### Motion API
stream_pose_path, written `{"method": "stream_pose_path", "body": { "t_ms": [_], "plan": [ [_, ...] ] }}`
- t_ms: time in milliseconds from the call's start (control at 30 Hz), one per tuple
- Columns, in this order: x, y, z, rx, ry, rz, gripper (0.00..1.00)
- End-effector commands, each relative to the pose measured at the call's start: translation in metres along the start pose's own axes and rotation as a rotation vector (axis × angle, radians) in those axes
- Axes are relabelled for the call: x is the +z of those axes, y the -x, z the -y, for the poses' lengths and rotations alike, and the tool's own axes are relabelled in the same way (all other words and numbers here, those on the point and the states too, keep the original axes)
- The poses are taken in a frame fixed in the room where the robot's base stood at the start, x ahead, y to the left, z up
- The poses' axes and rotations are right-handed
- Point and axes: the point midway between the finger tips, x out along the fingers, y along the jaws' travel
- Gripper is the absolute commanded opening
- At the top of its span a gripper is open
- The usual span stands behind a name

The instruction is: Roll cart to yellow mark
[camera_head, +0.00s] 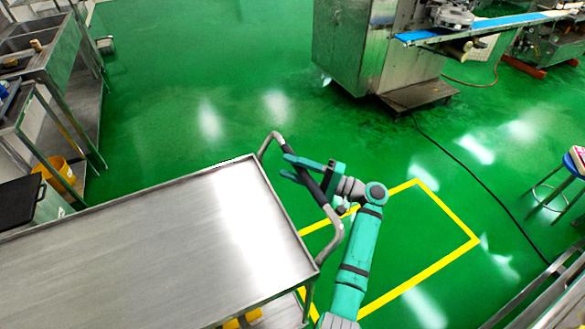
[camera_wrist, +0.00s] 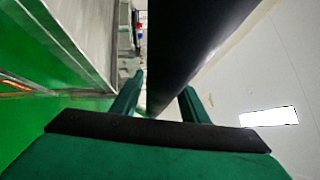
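The cart (camera_head: 150,262) is a steel trolley with a flat, bare top, filling the lower left of the head view. Its handle (camera_head: 323,199) has a dark grip and stands out from the cart's right end. The yellow mark (camera_head: 450,214) is a rectangular outline on the green floor, right of the cart; my arm hides part of it. My gripper (camera_head: 290,168) is at the handle's far part, with its teal fingers on either side of the dark grip.
A steel machine (camera_head: 365,45) with a blue belt stands beyond the mark. A dark cable (camera_head: 470,170) crosses the floor on the right, near a blue stool (camera_head: 560,190). Steel sinks and shelves (camera_head: 60,100) line the left. The floor inside the outline looks clear.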

Motion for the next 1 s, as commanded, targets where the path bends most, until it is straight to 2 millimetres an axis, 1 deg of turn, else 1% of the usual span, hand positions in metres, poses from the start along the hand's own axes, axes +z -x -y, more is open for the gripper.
{"method": "stream_pose_path", "body": {
  "t_ms": [167, 267, 600, 700, 833, 1000],
  "plan": [
    [0.0, 0.005, -0.001, 0.0, -0.001, -0.002, 0.41],
    [-0.001, 0.017, -0.001, 0.0, -0.002, -0.004, 0.41],
    [-0.001, 0.079, 0.0, -0.001, -0.001, -0.003, 0.41],
    [-0.001, 0.092, 0.0, 0.0, -0.001, -0.001, 0.41],
    [0.0, 0.104, 0.0, 0.0, 0.0, -0.002, 0.41],
    [0.0, 0.109, 0.0, 0.0, 0.0, 0.0, 0.41]
  ]
}}
